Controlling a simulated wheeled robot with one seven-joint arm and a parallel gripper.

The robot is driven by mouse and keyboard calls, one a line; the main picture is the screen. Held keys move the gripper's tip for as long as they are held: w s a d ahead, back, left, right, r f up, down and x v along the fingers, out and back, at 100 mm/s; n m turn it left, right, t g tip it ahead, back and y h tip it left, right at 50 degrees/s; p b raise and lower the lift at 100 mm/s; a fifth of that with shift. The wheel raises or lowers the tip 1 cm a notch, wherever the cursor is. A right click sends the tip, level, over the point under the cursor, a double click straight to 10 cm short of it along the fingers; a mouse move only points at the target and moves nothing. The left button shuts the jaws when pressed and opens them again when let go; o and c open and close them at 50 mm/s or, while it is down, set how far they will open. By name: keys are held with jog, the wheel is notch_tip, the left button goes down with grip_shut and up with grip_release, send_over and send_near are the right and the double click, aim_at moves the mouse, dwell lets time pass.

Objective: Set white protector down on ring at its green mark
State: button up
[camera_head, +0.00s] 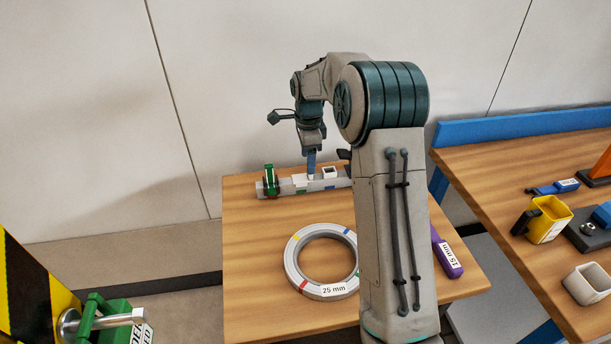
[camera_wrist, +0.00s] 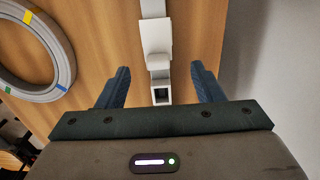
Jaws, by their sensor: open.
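A white piece, which looks like the protector (camera_head: 300,180), sits on a grey rail at the back of the table. In the wrist view the white protector (camera_wrist: 156,36) lies on the rail just ahead of my fingertips. My gripper (camera_wrist: 160,69) is open and empty, its blue fingers on either side of the rail; in the head view it is just above the rail (camera_head: 311,164). The grey ring (camera_head: 292,262), labelled 25 mm, lies flat in front, with red, yellow and blue marks. Its green mark (camera_head: 359,271) is partly hidden by my arm.
A small white box with a dark opening (camera_head: 330,172) stands right of the protector. A green clamp-like piece (camera_head: 269,180) stands at the rail's left end. A purple 15 mm tool (camera_head: 446,254) lies right of my arm. The wood left of the ring is clear.

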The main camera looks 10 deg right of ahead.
notch_tip(320, 180, down, 5)
jog(key=shift+s+r+p, duration=0.1)
jog(key=shift+s+p, duration=0.05)
jog(key=shift+p, duration=0.3)
jog(key=c, duration=1.2)
jog(key=shift+r, duration=0.1)
jog(key=shift+r, duration=0.35)
jog(key=r, duration=0.2)
jog(key=d+r+b, duration=0.1)
jog(key=shift+s+r, duration=0.2)
jog(key=shift+r, duration=0.15)
jog(key=s+d+r+b, duration=0.1)
jog(key=s+d+r, duration=0.4)
jog(key=d, duration=0.4)
jog(key=shift+s+r+b, duration=0.35)
jog(key=shift+r, duration=0.35)
